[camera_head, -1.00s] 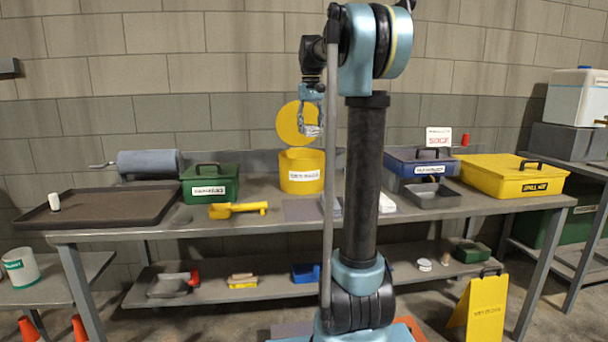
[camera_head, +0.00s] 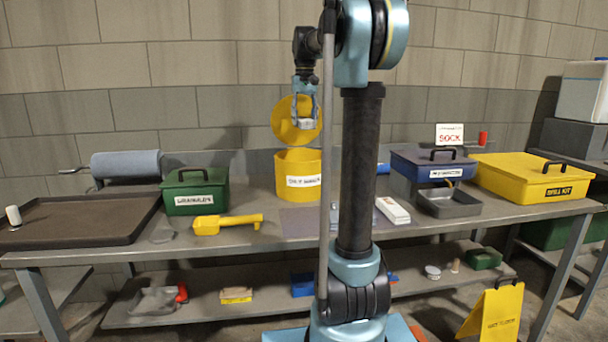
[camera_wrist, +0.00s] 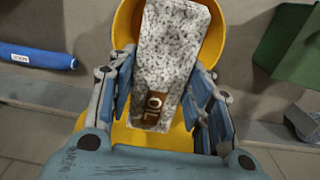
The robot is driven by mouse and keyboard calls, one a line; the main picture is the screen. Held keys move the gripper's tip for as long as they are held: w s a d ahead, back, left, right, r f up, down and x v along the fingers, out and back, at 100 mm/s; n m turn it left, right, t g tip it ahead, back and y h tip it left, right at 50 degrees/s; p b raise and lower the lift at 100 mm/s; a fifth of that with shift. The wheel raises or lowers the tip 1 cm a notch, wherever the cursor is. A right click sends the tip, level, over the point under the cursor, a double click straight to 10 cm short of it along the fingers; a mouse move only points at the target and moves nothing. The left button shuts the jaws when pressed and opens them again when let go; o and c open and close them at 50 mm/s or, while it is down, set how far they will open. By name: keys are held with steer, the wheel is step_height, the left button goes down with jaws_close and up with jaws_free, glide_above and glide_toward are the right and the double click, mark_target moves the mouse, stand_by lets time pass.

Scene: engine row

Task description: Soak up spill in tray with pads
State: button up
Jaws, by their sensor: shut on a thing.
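My gripper (camera_head: 305,118) is shut on a speckled grey-white pad (camera_wrist: 170,55) with a brown "OIL" label. The pad is above the open yellow bin (camera_head: 298,182), whose round lid stands up behind it. In the wrist view the pad lies between the fingers (camera_wrist: 165,100), with the yellow bin (camera_wrist: 125,25) beneath. A wide dark tray (camera_head: 75,222) lies at the bench's left end with a white cylinder (camera_head: 13,215) at its left edge. A smaller grey tray (camera_head: 450,205) sits before the blue box. I cannot make out a spill in either.
A green box (camera_head: 195,192) and yellow scoop (camera_head: 228,223) lie between the dark tray and bin. A white packet (camera_head: 392,210) lies right of my column. A blue box (camera_head: 433,167) and yellow kit case (camera_head: 535,180) stand farther right. A yellow floor sign (camera_head: 492,312) stands front right.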

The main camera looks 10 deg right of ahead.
steer(key=shift+w+a+f, duration=0.1)
steer(key=shift+f, duration=0.5)
steer(key=shift+d+f, duration=0.15)
steer(key=shift+f, duration=1)
steer(key=shift+d+f, duration=0.1)
steer(key=shift+f, duration=1.05)
steer(key=o, duration=1.1)
step_height(320, 180, up, 12)
steer(key=shift+w+f, duration=0.1)
